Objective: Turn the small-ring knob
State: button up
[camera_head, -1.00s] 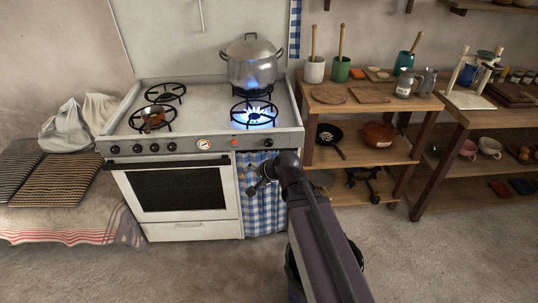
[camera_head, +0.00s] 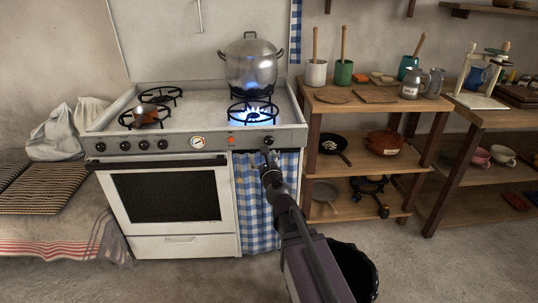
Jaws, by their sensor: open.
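The white stove (camera_head: 210,139) stands ahead with a row of dark knobs on its front panel. Several knobs (camera_head: 145,145) sit on the left, and one knob (camera_head: 268,141) sits alone at the right end. Which of them is the small-ring knob I cannot tell from markings. My gripper (camera_head: 268,160) is open, just below and in front of the right-end knob; whether it touches the knob I cannot tell. The front right burner (camera_head: 253,112) burns with a blue flame. A small copper pot (camera_head: 147,115) sits on the front left burner.
A large lidded pot (camera_head: 252,65) stands on the back right burner. A round dial (camera_head: 198,142) and red light (camera_head: 231,140) are on the panel. A wooden shelf (camera_head: 330,107) stands close on the right. A dark bin (camera_head: 355,270) is beside my arm.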

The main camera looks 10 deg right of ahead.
aim_at(269, 143)
jog(key=d+f+m+h, duration=0.1)
jog(key=m, duration=0.1)
jog(key=d+f+m+h+b, duration=0.1)
jog(key=m, duration=0.1)
jog(key=d+f+m+h+b, duration=0.1)
jog(key=m, duration=0.1)
jog(key=shift+w, duration=0.2)
jog(key=shift+w+a, duration=0.1)
jog(key=shift+w+d, duration=0.25)
jog(key=shift+w, duration=2)
jog(key=shift+w+d, duration=0.2)
jog(key=shift+w, duration=2.05)
jog(key=shift+w+d, duration=0.25)
jog(key=shift+w, duration=2)
jog(key=c, duration=1.1)
